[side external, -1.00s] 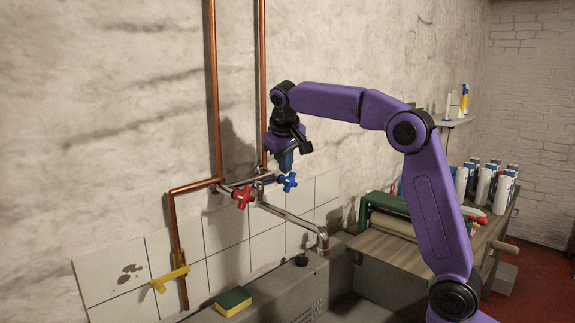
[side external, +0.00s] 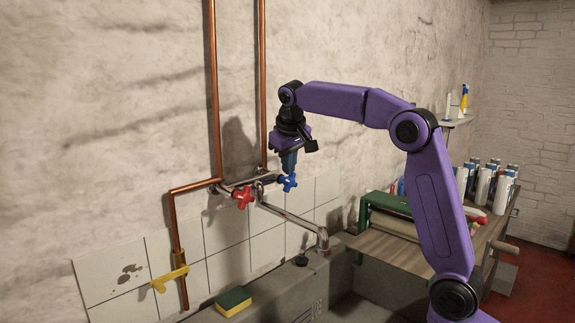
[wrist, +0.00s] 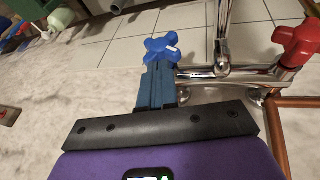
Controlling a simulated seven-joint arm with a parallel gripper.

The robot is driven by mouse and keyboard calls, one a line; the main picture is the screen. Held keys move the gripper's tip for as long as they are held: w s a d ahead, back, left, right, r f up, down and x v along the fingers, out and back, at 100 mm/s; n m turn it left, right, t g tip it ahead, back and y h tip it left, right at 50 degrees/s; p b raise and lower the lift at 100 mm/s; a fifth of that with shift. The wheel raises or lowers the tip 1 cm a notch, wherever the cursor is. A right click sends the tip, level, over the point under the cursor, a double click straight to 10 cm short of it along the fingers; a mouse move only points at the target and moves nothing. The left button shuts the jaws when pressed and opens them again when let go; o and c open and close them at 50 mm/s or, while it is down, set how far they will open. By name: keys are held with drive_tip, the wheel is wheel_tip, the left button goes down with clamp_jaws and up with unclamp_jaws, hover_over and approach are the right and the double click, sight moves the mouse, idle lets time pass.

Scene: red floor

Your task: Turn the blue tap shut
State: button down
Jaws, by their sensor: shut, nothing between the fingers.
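The blue tap (side external: 288,183) is a cross-shaped handle on the right end of the chrome mixer bar on the wall. It also shows in the wrist view (wrist: 161,48). My gripper (side external: 288,168) points down from above, its fingertips right at the blue tap's upper side. In the wrist view, my gripper's blue fingers (wrist: 157,75) are shut together with nothing between them, and their tips overlap the lower edge of the tap. I cannot tell whether they touch it. A small white mark shows on one arm of the tap.
The red tap (side external: 243,197) is on the left end of the same bar. The chrome spout (side external: 295,218) reaches out over the sink (side external: 290,290). Copper pipes (side external: 213,90) run up the wall. A yellow lever (side external: 169,279) and a sponge (side external: 234,301) are lower left.

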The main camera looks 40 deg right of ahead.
drive_tip(key=shift+d+y, duration=0.45)
drive_tip(key=shift+y, duration=0.35)
drive_tip(key=d+y, duration=0.1)
drive_tip(key=d+m+y, duration=0.1)
drive_tip(key=y, duration=0.1)
drive_tip(key=d+y, duration=0.1)
drive_tip(key=y, duration=0.1)
drive_tip(key=d+f+y, duration=0.1)
drive_tip(key=y, duration=0.1)
drive_tip(key=shift+f+m+y, duration=0.1)
drive_tip(key=shift+m+y, duration=0.2)
drive_tip(key=shift+d+f, duration=0.1)
drive_tip(key=shift+f, duration=0.1)
idle(0.6)
idle(0.3)
